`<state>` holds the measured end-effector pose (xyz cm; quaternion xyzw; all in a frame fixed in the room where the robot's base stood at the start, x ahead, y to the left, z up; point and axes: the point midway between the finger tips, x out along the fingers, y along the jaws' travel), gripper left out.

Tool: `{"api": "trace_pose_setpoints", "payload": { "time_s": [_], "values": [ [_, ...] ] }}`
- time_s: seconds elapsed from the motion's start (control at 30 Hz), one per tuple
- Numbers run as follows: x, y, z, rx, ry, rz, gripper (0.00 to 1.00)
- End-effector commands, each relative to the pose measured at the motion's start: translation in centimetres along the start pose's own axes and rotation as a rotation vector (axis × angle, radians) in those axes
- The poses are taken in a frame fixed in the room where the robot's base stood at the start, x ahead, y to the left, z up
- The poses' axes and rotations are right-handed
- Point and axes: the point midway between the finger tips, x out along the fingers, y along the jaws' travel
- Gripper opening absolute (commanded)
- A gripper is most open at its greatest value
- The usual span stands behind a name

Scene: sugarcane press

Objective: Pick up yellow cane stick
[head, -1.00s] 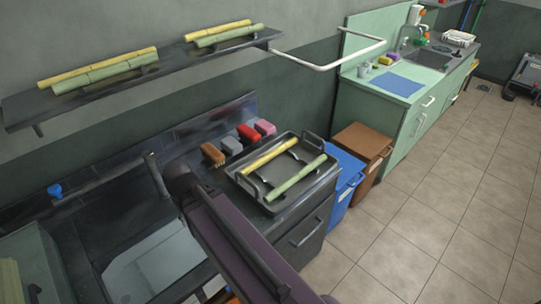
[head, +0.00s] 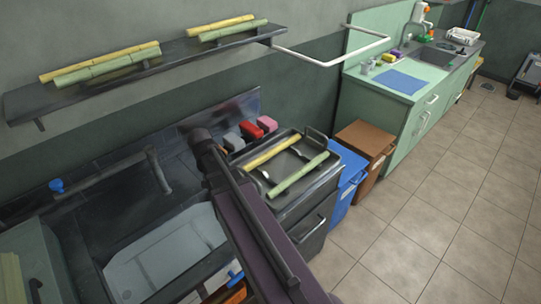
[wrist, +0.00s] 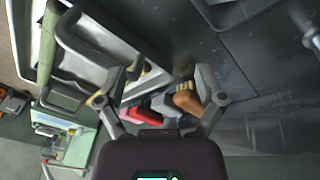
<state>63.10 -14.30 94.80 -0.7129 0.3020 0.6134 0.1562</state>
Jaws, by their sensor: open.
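Two yellow cane sticks lie on the wall shelf, one at the left (head: 100,62) and one at the right (head: 222,28), each behind a green one. Another yellow cane stick (head: 272,152) lies in the dark tray (head: 322,150) on the counter, beside a green cane stick (head: 300,174). In the wrist view my gripper (wrist: 158,98) is open, its two fingers wide apart with no cane between them. The tray shows at upper left there, and the left finger overlaps its edge. In the head view my arm hides the gripper.
Grey, red (head: 267,124) and pink blocks stand behind the tray; a brown one (wrist: 187,98) shows in the wrist view. A sink basin (head: 165,255) is left of my arm. Blue (head: 347,180) and brown (head: 362,140) bins stand right of the counter.

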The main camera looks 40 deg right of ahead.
Motion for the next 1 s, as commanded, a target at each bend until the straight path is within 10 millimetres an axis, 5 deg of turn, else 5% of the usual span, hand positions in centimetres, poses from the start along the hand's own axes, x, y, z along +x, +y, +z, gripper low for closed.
{"api": "trace_pose_setpoints", "payload": {
  "time_s": [0.03, 0.2, 0.4, 0.6, 1.0],
  "values": [
    [0.9, 0.9, -3.1, 0.095, 0.025, 0.027, 0.87],
    [2.7, 5.4, -10.4, 0.413, 0.129, 0.104, 0.87],
    [4.1, 10.1, -16.3, 0.683, 0.233, 0.159, 0.87],
    [4.5, 12.3, -18.5, 0.799, 0.283, 0.176, 0.87],
    [4.5, 12.4, -18.6, 0.809, 0.288, 0.177, 0.87]
  ]
}}
